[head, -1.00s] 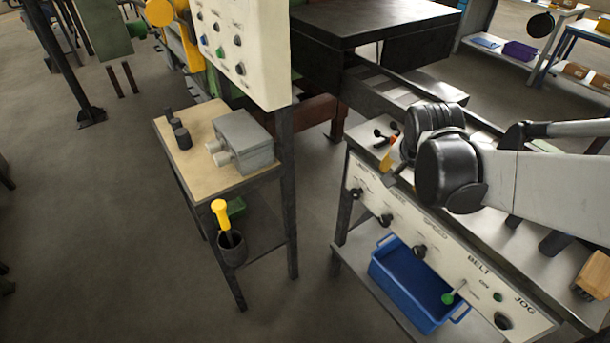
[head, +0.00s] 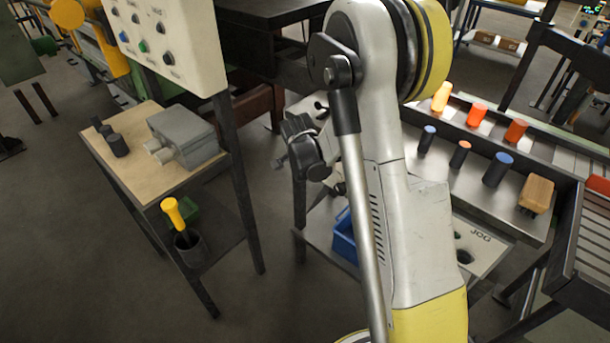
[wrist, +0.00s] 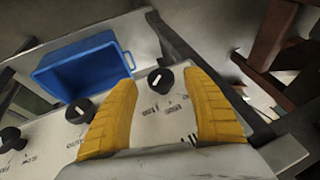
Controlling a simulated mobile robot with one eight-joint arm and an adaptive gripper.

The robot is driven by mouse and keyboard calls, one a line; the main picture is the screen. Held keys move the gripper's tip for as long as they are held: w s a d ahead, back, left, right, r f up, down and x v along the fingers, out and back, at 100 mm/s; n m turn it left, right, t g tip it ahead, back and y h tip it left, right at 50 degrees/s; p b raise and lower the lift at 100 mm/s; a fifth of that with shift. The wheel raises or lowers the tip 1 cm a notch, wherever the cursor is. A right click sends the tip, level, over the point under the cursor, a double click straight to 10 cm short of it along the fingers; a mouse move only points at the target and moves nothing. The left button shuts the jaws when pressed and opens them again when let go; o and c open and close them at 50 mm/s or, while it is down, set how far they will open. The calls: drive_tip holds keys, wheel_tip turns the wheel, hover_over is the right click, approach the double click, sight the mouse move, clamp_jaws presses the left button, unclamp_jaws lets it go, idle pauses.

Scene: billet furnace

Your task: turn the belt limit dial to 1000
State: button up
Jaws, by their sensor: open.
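A black round dial (wrist: 160,80) with a white pointer mark sits on the pale control panel (wrist: 150,125) in the wrist view. My gripper (wrist: 160,76) is open, its two yellow fingers on either side of the dial in that picture. I cannot tell how near the fingertips are or whether they touch it. The lettering by the dial is too blurred and turned to read, so I cannot confirm it is the belt limit dial. In the head view my arm hides most of the panel; the JOG end (head: 480,240) shows.
More black dials (wrist: 80,110) line the panel on the left. A blue bin (wrist: 85,62) lies beyond it. A side table (head: 130,165) with a grey box (head: 182,138) stands left of the panel. Cylinders and a wooden block (head: 536,193) stand on the bench top at right.

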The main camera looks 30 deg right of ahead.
drive_tip(key=shift+b+x, duration=0.35)
drive_tip(key=shift+x, duration=1.05)
drive_tip(key=c, duration=1.2)
drive_tip(key=shift+o, duration=0.2)
drive_tip(key=shift+a, duration=0.1)
drive_tip(key=g+h, duration=0.1)
drive_tip(key=g, duration=0.2)
drive_tip(key=shift+w+n, duration=0.1)
drive_tip(key=shift+n, duration=0.3)
drive_tip(key=g+h, duration=0.1)
drive_tip(key=g, duration=0.1)
drive_tip(key=n+g, duration=0.1)
drive_tip(key=g, duration=0.1)
drive_tip(key=shift+g+h, duration=0.3)
drive_tip(key=shift+h, duration=0.1)
